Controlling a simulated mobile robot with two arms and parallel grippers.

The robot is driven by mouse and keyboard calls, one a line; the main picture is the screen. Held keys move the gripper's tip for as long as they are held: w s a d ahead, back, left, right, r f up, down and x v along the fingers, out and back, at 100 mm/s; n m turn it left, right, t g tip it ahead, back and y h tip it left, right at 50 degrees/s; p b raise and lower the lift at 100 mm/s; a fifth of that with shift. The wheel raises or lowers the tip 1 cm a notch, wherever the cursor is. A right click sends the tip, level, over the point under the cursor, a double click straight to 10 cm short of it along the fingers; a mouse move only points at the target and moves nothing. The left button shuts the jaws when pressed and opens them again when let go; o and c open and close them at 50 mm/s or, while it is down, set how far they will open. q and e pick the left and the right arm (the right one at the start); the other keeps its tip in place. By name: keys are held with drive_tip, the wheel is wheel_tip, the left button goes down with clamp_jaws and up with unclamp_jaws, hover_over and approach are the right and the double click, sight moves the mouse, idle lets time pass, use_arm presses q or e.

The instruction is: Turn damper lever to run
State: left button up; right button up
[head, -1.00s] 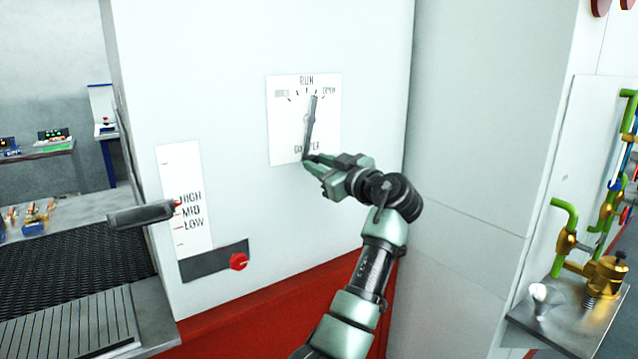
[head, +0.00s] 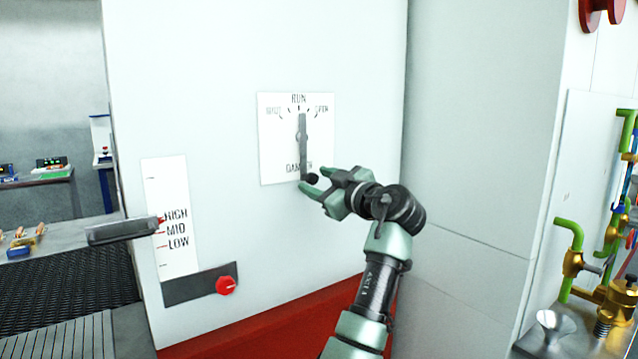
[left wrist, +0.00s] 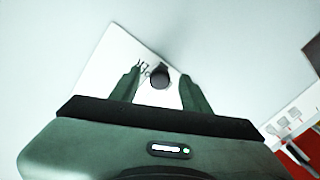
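The damper plate (head: 270,150) is a white square on the pale wall, marked RUN at the top with a label on either side. Its grey damper lever (head: 303,140) stands about upright, its upper end at the RUN mark. A dark round knob (head: 312,178) is at the lever's lower end; it also shows in the left wrist view (left wrist: 160,80). My left gripper (head: 315,181) is at the knob, its two green fingers apart on either side of it. In the left wrist view gaps show between the knob and both fingers. My right gripper is not in view.
A HIGH/MID/LOW scale (head: 170,255) with a grey handle (head: 122,230) and a red knob (head: 226,286) is on the wall at left. A mesh belt (head: 60,290) lies at far left. Green and brass pipework (head: 575,262) stands at right.

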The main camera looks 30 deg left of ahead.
use_arm(q)
drive_tip(key=shift+d, duration=0.1)
drive_tip(key=shift+s+d+f, duration=0.1)
drive_tip(key=shift+s+d, duration=0.1)
drive_tip(key=shift+d, duration=0.15)
drive_tip(key=b+v, duration=0.2)
drive_tip(key=v, duration=0.5)
